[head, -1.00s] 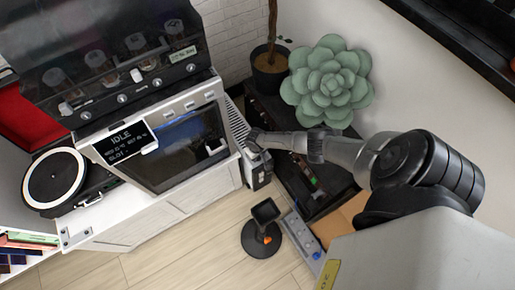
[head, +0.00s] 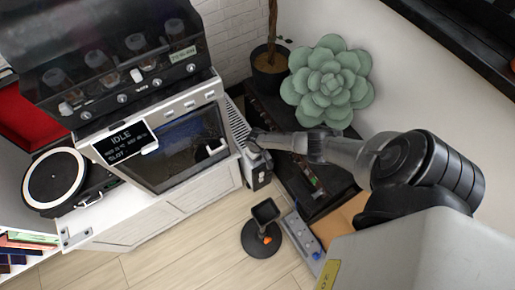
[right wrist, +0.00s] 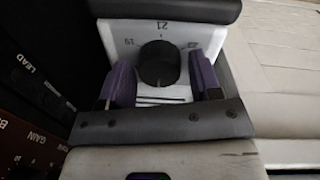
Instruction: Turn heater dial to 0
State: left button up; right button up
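The heater dial (right wrist: 158,63) is a round black knob on a white panel with printed numbers, 21 at the top and 19 to its left, in the right wrist view. My right gripper (right wrist: 161,84) is open, with one purple finger on each side of the dial. A gap shows between each finger and the knob. In the head view the white finned heater (head: 237,122) stands beside the white cabinet, and my right gripper (head: 254,141) is over its near end, hiding the dial. My left gripper is not in view.
A machine with a display reading IDLE (head: 124,142) stands left of the heater. A dark shelf unit (head: 318,200) with a potted succulent (head: 330,83) above it is to the right. A black stand (head: 262,238) and a power strip (head: 301,238) are on the floor nearby.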

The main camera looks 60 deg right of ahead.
jog(key=shift+o, duration=0.8)
jog(key=shift+r, duration=0.1)
notch_tip(320, 180, up, 14)
jog(key=p, duration=0.7)
jog(key=shift+w+a, duration=0.15)
jog(key=shift+a, duration=0.2)
